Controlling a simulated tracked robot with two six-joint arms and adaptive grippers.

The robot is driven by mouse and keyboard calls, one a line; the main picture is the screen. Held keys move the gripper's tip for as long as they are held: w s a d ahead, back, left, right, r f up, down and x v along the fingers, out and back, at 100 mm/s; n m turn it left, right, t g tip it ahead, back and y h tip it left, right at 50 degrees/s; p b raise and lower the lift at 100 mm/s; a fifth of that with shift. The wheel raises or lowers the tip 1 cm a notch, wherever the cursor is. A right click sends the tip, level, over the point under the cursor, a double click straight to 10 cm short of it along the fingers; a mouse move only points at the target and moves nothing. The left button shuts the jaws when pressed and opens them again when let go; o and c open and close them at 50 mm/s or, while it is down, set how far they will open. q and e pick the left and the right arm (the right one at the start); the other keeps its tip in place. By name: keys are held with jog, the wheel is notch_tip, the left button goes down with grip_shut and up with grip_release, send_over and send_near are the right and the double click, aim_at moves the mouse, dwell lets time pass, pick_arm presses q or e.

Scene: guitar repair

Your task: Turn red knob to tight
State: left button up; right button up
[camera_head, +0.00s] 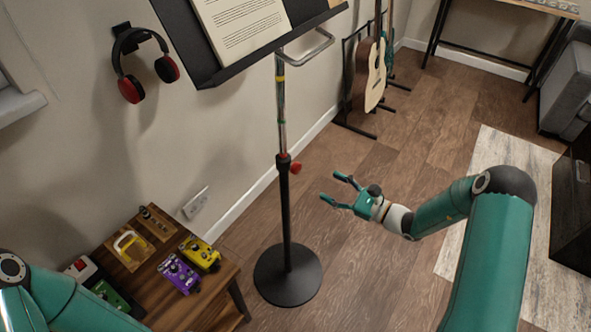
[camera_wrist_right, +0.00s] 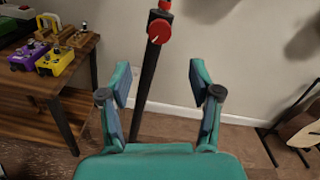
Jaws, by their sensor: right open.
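The red knob (camera_head: 295,168) sticks out to the right from the black pole of the music stand (camera_head: 287,215) in the head view. In the right wrist view the red knob (camera_wrist_right: 160,31) faces me, with a pale mark on its face. My right gripper (camera_head: 334,188) is open and empty, to the right of the pole and apart from the knob. In the right wrist view its fingers (camera_wrist_right: 158,82) stand wide, and the knob appears above and between the fingertips. My left arm shows at the lower left of the head view, but its gripper is out of view.
A wooden table (camera_head: 225,283) with several effect pedals, including a purple pedal (camera_head: 178,273) and a yellow pedal (camera_head: 201,254), stands left of the stand. Headphones (camera_head: 131,88) hang on the wall. A guitar (camera_head: 371,75) stands behind.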

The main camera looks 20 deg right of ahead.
aim_at(298, 172)
jog(key=p+x, duration=0.1)
jog(key=x, duration=1)
jog(key=shift+w+a, duration=0.2)
jog(key=shift+a, duration=0.1)
jog(key=c, duration=1)
jog(key=shift+a, duration=0.45)
jog(key=shift+c, duration=0.7)
jog(key=shift+d+f, duration=0.1)
jog(key=shift+d, duration=0.2)
